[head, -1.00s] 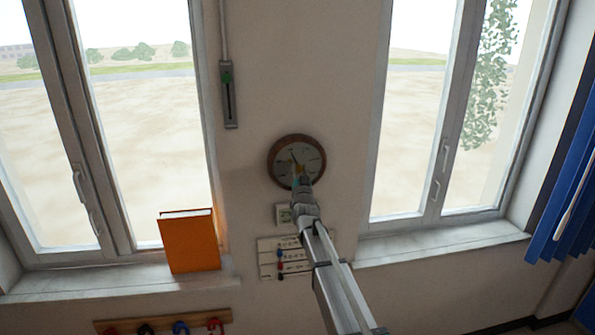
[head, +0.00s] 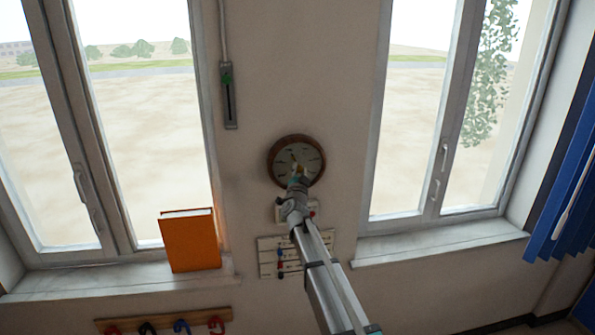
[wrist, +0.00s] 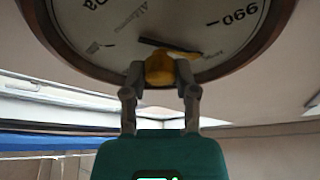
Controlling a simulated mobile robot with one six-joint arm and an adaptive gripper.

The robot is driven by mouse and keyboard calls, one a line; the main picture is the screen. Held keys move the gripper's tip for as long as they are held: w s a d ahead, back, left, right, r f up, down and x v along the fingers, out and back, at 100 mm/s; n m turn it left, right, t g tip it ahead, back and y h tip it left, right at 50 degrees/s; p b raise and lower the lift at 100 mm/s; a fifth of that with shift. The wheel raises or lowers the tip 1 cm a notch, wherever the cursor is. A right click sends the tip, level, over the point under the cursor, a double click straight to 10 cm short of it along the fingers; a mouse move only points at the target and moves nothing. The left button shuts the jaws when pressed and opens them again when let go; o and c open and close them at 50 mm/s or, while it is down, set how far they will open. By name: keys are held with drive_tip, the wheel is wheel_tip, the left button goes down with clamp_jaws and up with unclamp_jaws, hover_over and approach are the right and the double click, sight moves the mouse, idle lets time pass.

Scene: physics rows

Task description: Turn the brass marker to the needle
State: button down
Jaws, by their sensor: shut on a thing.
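A round barometer (head: 275,151) with a brown rim and pale dial hangs on the wall between the windows. In the wrist view its dial (wrist: 226,40) shows upside down, its top cut off by the frame. The dark needle (wrist: 150,42) and the brass marker (wrist: 188,54) lie close together at the hub but point different ways, the needle to the left and the marker to the right in that view. My gripper (wrist: 160,78) is shut on the brass knob (wrist: 159,68) at the dial's centre. In the head view my gripper (head: 298,176) hides the dial's lower part.
A grey slider box (head: 229,95) is on the wall up and left. An orange book (head: 190,240) stands on the left sill. Blue blinds (head: 570,180) hang at right.

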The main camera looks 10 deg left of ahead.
drive_tip(key=shift+c, duration=2)
unclamp_jaws()
drive_tip(key=shift+f, duration=0.1)
